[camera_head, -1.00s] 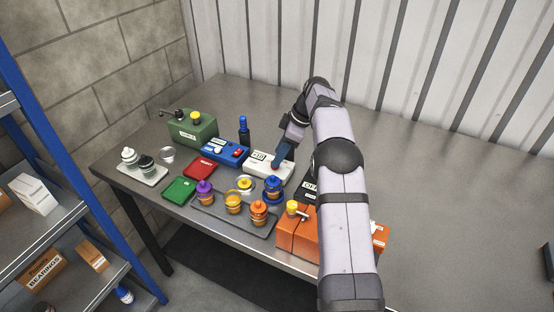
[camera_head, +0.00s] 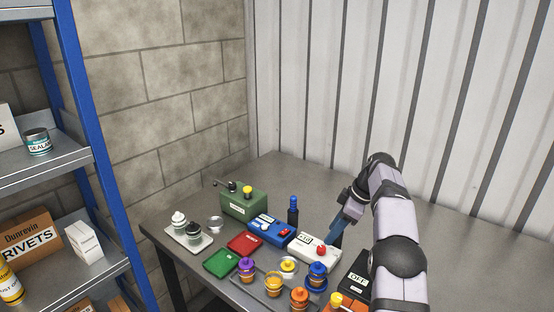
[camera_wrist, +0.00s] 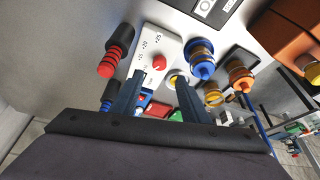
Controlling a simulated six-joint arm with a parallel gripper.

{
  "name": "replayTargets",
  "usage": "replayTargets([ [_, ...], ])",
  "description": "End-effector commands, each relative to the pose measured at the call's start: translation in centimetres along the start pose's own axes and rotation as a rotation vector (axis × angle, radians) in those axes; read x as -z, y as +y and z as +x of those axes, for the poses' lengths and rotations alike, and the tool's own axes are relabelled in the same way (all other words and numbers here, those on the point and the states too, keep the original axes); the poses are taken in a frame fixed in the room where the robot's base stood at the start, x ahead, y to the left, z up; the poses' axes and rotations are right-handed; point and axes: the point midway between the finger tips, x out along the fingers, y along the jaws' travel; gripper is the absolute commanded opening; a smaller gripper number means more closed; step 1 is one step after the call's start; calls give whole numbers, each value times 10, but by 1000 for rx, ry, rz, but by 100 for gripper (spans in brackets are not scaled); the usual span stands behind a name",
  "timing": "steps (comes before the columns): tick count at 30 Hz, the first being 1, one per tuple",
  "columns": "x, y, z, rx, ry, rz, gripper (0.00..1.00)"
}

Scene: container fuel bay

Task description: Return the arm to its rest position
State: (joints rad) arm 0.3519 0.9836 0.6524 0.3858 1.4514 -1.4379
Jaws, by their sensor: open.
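My gripper (camera_head: 336,240) hangs over the bench, at the right end of the white box with a red knob (camera_head: 309,246). In the wrist view its two blue fingers (camera_wrist: 157,92) stand apart with nothing held between them. The white box (camera_wrist: 157,50) shows beyond the fingertips there, with its red knob and printed numbers. I cannot tell the exact height of the fingertips above the bench. The arm reaches in from the lower right of the head view.
A green box (camera_head: 243,205) stands at the back left. The bench's back right is bare, before a corrugated wall (camera_head: 400,100).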

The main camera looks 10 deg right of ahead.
Motion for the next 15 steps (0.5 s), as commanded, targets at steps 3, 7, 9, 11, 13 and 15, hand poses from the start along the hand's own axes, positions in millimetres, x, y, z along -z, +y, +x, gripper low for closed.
replayTargets([
  [3, 9, -8, -4, -4, -14, 34, 41],
  [7, 23, -25, -10, -14, -40, 110, 41],
  [9, 30, -39, -13, -22, -57, 162, 41],
  [11, 36, -52, -16, -32, -74, 210, 41],
  [13, 42, -70, -19, -46, -92, 266, 41],
  [15, 46, -89, -21, -61, -109, 318, 41],
])
